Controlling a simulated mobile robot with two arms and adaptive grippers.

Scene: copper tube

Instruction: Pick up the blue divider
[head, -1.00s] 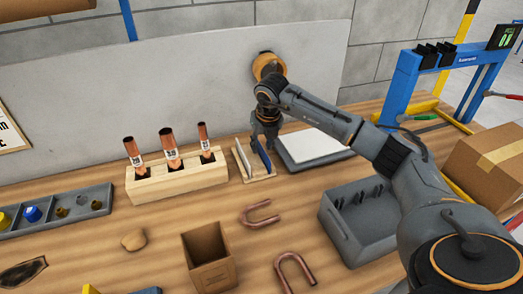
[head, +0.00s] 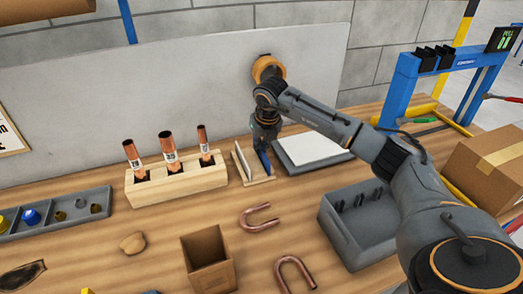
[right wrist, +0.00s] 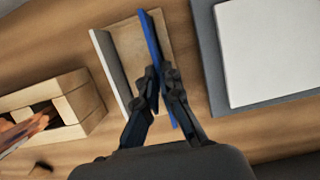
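The blue divider (head: 264,161) stands upright, slightly tilted in the picture, in a small wooden holder (head: 260,180). In the right wrist view, the blue divider (right wrist: 149,34) runs between the fingers of my right gripper (right wrist: 160,72). The fingers are close together, one on each side of it, and look closed on its upper edge. In the head view my right gripper (head: 264,143) is directly above the holder and hides the divider's top. A pale divider (right wrist: 110,72) stands to the left in the same holder. My left gripper is not in view.
A wooden block with copper tubes (head: 178,183) stands left of the holder. A grey tray with a white sheet (head: 310,149) lies close on the right. A grey bin (head: 350,235), bent copper tubes and an open cardboard box (head: 208,258) are nearer the front.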

